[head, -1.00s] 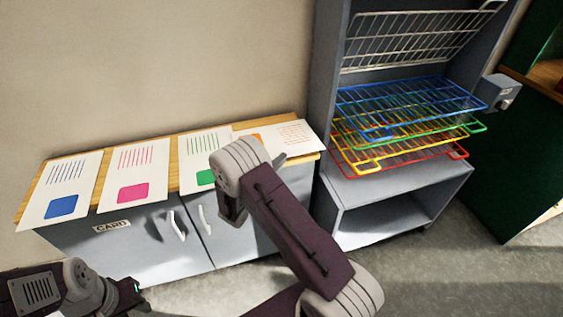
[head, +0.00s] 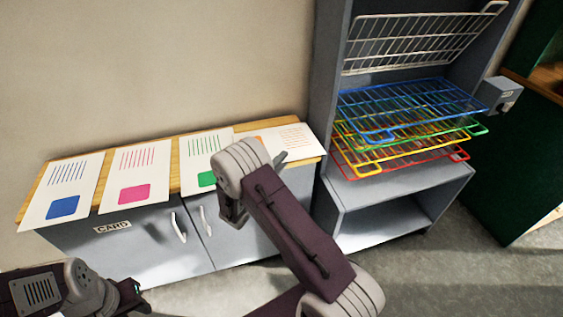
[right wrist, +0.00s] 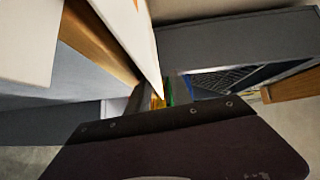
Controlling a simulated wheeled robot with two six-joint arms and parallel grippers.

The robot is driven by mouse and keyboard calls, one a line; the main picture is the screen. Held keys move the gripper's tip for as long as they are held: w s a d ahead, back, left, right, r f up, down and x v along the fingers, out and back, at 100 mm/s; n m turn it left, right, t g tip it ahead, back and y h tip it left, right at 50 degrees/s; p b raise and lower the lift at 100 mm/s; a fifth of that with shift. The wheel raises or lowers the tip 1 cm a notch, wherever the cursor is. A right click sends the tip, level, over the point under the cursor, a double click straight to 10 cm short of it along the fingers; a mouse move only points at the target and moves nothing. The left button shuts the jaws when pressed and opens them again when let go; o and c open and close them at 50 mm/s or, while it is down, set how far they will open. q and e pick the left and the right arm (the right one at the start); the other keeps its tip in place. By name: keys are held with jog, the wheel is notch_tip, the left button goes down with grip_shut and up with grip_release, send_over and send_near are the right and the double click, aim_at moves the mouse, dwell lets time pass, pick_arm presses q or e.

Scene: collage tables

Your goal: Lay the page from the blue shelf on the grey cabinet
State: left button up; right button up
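The grey cabinet (head: 150,245) has a wooden top and stands at the left of the head view. A white page with an orange patch (head: 296,135) is at the right end of its top, turned sideways; I cannot tell whether it lies flat or is held up. My right gripper (head: 279,159) is at this page's near edge, mostly hidden behind my wrist, so its grip is unclear. A white sheet (right wrist: 130,35) shows close up in the right wrist view. The blue wire shelf (head: 410,104) looks empty. My left gripper (head: 137,291) is low at the left, its fingers unclear.
Pages with blue (head: 62,207), pink (head: 134,193) and green (head: 206,179) patches lie in a row on the cabinet top. The rack (head: 325,70) to the right also has white, green, yellow and red wire shelves. A dark green cabinet (head: 500,170) stands at the far right.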

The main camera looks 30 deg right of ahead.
jog(key=shift+s+f, duration=0.1)
jog(key=shift+f, duration=0.3)
jog(key=shift+f+b, duration=0.5)
jog(key=shift+f, duration=0.25)
jog(key=c, duration=0.5)
jog(key=shift+s+f, duration=0.15)
jog(key=shift+f, duration=0.05)
jog(key=shift+s, duration=0.15)
jog(key=shift+s+a, duration=0.1)
jog(key=shift+s, duration=0.25)
jog(key=o, duration=1)
jog(key=s+p, duration=0.1)
jog(key=s, duration=0.1)
jog(key=s+a, duration=0.1)
jog(key=s, duration=0.1)
jog(key=s+p, duration=0.1)
jog(key=s, duration=0.1)
jog(key=shift+s+a+r+p, duration=0.15)
jog(key=shift+s+a+p, duration=0.2)
jog(key=shift+s+a, duration=0.05)
jog(key=shift+s, duration=0.3)
